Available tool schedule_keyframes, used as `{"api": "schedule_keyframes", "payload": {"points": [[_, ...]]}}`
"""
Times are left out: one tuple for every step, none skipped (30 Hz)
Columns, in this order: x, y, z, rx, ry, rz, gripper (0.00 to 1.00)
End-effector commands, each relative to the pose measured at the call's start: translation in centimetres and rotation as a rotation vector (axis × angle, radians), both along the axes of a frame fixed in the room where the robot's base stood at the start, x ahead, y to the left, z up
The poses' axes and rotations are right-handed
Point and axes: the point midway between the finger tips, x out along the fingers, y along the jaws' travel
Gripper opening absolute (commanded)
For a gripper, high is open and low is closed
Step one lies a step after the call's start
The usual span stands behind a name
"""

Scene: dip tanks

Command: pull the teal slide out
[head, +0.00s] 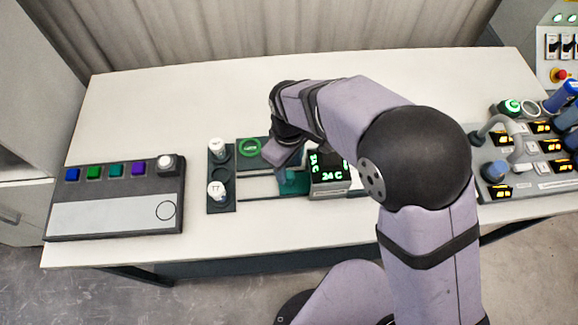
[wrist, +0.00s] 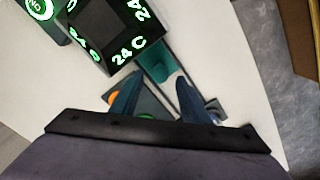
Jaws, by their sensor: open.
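The teal slide (head: 293,186) shows beside the dark box with green 24 C readouts (head: 330,172), partly hidden by my gripper. In the wrist view the teal slide (wrist: 157,62) lies just beyond and between my fingertips, close to the box (wrist: 108,30). My gripper (head: 282,174) is open and points down over the slide's left part; in the wrist view its two dark blue fingers (wrist: 159,82) are spread with nothing held. I cannot tell whether a finger touches the slide.
A green ring (head: 249,147) lies on a dark plate left of my gripper. A dark rack with white-topped pieces (head: 222,175) stands farther left, then a button panel (head: 115,215). A console (head: 530,165) fills the right end. The table (head: 130,105) is bare behind the panel.

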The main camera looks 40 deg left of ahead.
Motion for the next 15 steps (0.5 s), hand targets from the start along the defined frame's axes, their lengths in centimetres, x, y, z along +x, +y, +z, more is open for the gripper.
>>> {"api": "schedule_keyframes", "payload": {"points": [[0.0,-0.1,-0.5,-0.004,0.002,0.0,0.41],[0.0,0.0,-0.7,-0.002,0.001,0.0,0.41],[0.0,0.0,-1.1,-0.003,0.001,0.0,0.41],[0.0,-0.1,-1.4,-0.003,0.001,0.0,0.41],[0.0,0.0,-1.6,-0.002,0.001,0.0,0.41],[0.0,0.0,-1.8,-0.001,0.0,0.0,0.41],[0.0,0.0,-1.9,0.0,0.0,0.0,0.41],[0.0,0.0,-2.0,0.0,0.0,0.0,0.41],[0.0,0.0,-2.1,0.0,0.0,0.0,0.41],[0.0,0.0,-2.2,0.0,0.0,0.0,0.41],[0.0,0.0,-2.2,0.0,0.0,0.0,0.41],[0.0,0.0,-2.2,0.0,0.0,0.0,0.41],[0.0,0.0,-2.2,0.0,0.0,0.0,0.41],[0.0,0.0,-2.2,0.0,0.0,0.0,0.41],[0.0,0.0,-2.2,0.0,0.0,0.0,0.41]]}}
